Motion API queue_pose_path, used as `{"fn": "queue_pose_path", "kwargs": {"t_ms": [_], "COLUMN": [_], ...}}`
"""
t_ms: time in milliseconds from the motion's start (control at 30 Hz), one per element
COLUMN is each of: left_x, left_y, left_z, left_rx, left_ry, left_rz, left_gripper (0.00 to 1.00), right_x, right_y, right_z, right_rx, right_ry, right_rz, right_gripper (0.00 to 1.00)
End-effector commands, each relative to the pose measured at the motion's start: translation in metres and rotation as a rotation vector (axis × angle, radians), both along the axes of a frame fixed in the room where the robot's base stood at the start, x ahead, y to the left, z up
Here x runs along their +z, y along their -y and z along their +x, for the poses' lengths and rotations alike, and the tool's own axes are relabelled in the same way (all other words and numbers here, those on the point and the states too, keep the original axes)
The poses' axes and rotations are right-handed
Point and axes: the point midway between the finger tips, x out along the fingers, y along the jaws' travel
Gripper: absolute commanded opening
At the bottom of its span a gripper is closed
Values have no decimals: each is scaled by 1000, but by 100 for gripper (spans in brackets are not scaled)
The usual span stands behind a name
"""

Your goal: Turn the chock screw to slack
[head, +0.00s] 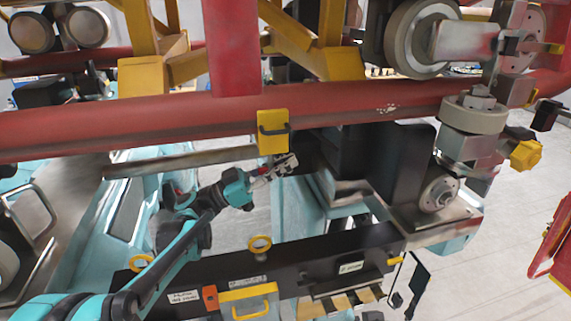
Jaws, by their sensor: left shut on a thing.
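My left gripper (283,167) is under the red rail, at the left side of a dark block (375,160). Its fingers are shut on a small part there, which appears to be the chock screw. The fingers and the shadow hide most of that part, so its turn cannot be read. My teal and black left arm comes up from the lower left to it. My right gripper is not in view.
A grey metal bar (180,160) lies close left. A black beam (330,262) with yellow rings is below. Wheels (422,40) stand upper right.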

Motion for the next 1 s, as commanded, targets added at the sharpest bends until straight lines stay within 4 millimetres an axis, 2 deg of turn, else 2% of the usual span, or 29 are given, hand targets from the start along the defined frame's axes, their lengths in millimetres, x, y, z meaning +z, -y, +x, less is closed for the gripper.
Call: {"fn": "queue_pose_path", "kwargs": {"t_ms": [267,500,1000], "left_x": [-2,-1,1], "left_y": [0,0,-3], "left_z": [-3,-10,-20], "left_rx": [-134,-322,-604], "left_ry": [1,0,-1], "left_rz": [-2,-2,-2], "left_gripper": [0,0,0], "right_x": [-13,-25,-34], "right_y": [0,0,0], "right_z": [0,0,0], "right_rx": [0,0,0], "right_ry": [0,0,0], "right_rz": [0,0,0], "right_gripper": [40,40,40]}}
